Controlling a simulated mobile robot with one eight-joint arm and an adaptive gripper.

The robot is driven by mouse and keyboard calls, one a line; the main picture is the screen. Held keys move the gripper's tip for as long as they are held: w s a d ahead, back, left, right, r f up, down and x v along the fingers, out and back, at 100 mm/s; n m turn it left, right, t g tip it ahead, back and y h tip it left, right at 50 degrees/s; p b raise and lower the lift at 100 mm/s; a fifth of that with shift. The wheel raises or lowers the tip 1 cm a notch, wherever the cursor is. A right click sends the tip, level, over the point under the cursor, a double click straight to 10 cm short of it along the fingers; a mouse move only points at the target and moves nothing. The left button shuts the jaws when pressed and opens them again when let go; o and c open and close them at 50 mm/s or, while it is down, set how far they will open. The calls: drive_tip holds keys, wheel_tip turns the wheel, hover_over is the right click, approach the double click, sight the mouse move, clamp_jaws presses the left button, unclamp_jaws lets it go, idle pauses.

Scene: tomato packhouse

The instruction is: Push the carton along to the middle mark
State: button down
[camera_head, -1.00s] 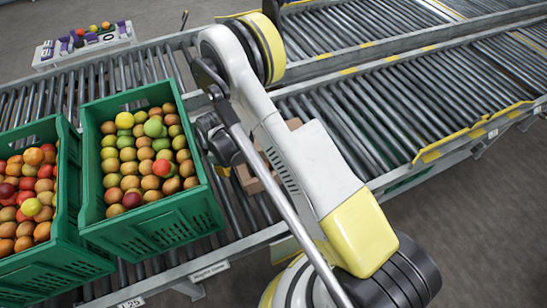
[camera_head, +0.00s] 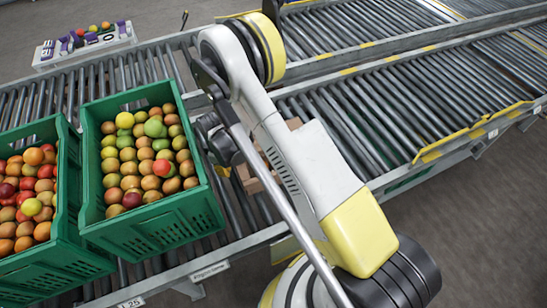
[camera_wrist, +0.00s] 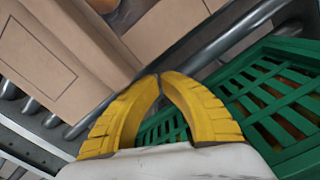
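The brown carton (camera_head: 251,181) lies on the roller conveyor in the head view, mostly hidden behind my arm. In the wrist view the carton (camera_wrist: 75,45) fills the upper left, with an open top and something round and orange at the top edge. My gripper (camera_wrist: 158,80) has its yellow fingers together at the tips, with nothing visible between them. The fingertips are close to the carton's lower right side; I cannot tell whether they touch it. I cannot make out the middle mark.
A green crate of tomatoes (camera_head: 203,207) stands just left of my gripper, with another green crate (camera_head: 72,250) beyond it. The crate also fills the right of the wrist view (camera_wrist: 285,60). The rollers (camera_head: 370,115) to the right are clear.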

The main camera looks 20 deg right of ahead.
sight(241, 161)
drive_tip(key=shift+d, duration=0.1)
drive_tip(key=shift+d, duration=2.9)
drive_tip(key=shift+d, duration=6)
drive_tip(key=shift+s+d, duration=0.1)
drive_tip(key=shift+d, duration=5.9)
drive_tip(key=shift+d, duration=6.1)
